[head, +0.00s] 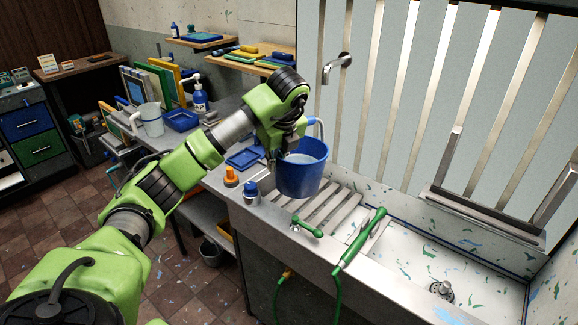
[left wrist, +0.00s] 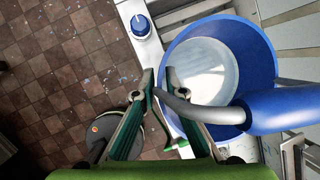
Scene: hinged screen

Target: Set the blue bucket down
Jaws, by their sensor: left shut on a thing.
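The blue bucket (head: 303,173), with pale liquid-like contents or lining, is over the slatted rack (head: 325,207) at the left end of the sink. I cannot tell whether its base touches the slats. In the left wrist view the bucket (left wrist: 262,50) is seen from above, with its blue grip and grey handle wire in front. My left gripper (left wrist: 160,90) is shut on the grey handle wire beside the bucket's rim. In the head view the left gripper (head: 284,150) is at the bucket's left side, its fingertips partly hidden. My right gripper is not in view.
A green tap lever (head: 306,227) and green spray wand (head: 360,238) lie along the front. A large slatted metal screen (head: 400,95) rises behind. The right basin (head: 470,270) is mostly clear.

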